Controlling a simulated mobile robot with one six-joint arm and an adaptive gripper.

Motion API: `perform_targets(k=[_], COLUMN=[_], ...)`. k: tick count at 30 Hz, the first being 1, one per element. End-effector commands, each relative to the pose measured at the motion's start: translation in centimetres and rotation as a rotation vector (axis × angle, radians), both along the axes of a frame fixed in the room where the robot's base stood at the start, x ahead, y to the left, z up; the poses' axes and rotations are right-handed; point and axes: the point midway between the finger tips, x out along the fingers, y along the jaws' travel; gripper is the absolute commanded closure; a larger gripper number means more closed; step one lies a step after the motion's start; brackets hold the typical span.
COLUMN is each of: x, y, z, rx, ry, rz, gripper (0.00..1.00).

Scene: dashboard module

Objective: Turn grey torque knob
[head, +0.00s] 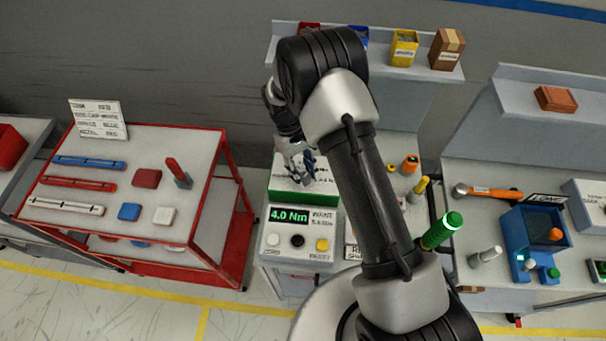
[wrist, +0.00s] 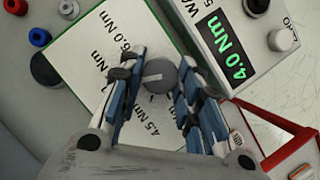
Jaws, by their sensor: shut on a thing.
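The grey torque knob (wrist: 159,76) sits on a white dial plate (wrist: 82,60) with Nm labels around it, one reading 4.5 Nm. A pale pointer mark on the knob's top points left in the wrist view. My gripper (wrist: 158,82) is shut on the knob, with a blue-padded finger on either side. In the head view my gripper (head: 300,165) is down at the green dial box (head: 303,199), and the knob is hidden. The display (head: 289,216) reads 4.0 Nm; it also shows in the wrist view (wrist: 226,47).
The display unit has black (head: 297,241) and yellow (head: 322,245) buttons. A green-handled tool (head: 441,231) and an orange-topped item (head: 411,164) stand to the right. A red-framed table (head: 232,170) is at left. A shelf with small boxes (head: 404,48) is behind.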

Motion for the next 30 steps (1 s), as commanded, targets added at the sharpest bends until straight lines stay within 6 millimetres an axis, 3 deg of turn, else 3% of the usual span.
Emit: perform_targets(k=[18,30], x=[0.17,0.10], y=[-0.38,-0.56], z=[0.02,0.05], rx=[0.001,-0.001], ry=[-0.001,-0.001], rz=[-0.584,-0.861], gripper=[0.92,0.92])
